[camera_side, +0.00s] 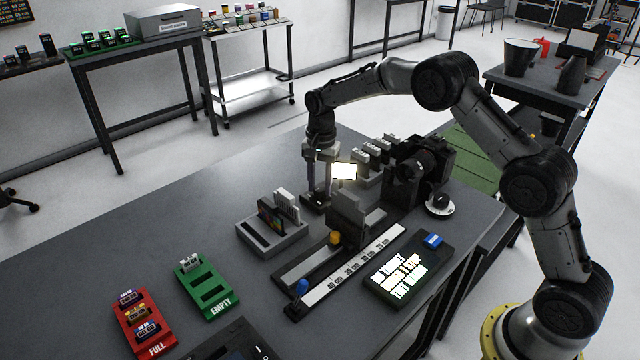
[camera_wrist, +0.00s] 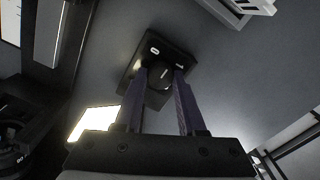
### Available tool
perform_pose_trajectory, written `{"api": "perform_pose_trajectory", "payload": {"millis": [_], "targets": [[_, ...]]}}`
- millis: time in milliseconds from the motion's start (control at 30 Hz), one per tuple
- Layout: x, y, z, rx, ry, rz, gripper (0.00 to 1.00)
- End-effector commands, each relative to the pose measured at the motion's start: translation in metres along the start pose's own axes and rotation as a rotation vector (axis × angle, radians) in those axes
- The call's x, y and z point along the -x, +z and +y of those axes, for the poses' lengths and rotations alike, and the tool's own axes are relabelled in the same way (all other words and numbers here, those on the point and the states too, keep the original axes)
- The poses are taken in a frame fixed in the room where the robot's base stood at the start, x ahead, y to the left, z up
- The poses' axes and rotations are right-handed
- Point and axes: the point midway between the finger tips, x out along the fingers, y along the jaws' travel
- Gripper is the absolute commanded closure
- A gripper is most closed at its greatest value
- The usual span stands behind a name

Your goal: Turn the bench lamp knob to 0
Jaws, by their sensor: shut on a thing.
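The bench lamp's glowing panel (camera_side: 344,171) is bright in the side view, beside my gripper. It also shows as a bright patch in the wrist view (camera_wrist: 92,122). The dark control box (camera_wrist: 150,46) lies ahead of my fingers, with small white marks on its face. Its round black knob (camera_wrist: 161,75) has a light pointer line. My gripper (camera_wrist: 160,80) points down with a finger on either side of the knob, shut on it. In the side view my gripper (camera_side: 319,188) stands over the box (camera_side: 315,202); the knob is hidden there.
A slotted grey rack (camera_side: 272,237) and a ruled slide (camera_side: 355,262) stand near the gripper. A green EMPTY tray (camera_side: 208,287), a red FULL tray (camera_side: 143,325) and a lit-text panel (camera_side: 408,268) are nearer. Bare tabletop (camera_side: 190,235) lies to the left.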

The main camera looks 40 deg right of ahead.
Motion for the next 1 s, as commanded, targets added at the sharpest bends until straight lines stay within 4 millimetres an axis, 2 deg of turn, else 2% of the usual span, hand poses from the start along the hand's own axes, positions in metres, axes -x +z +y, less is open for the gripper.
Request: {"api": "perform_pose_trajectory", "payload": {"millis": [300,833,867,1000], "targets": [[0.0015,0.0,-0.0007,0.115,-0.003,-0.003,1.0],[0.0017,0.0001,-0.0007,0.135,-0.003,-0.003,1.0],[0.0018,0.0001,-0.0007,0.135,-0.003,-0.003,0.57],[0.0014,0.0001,-0.0006,0.135,-0.002,-0.003,0.32]]}}
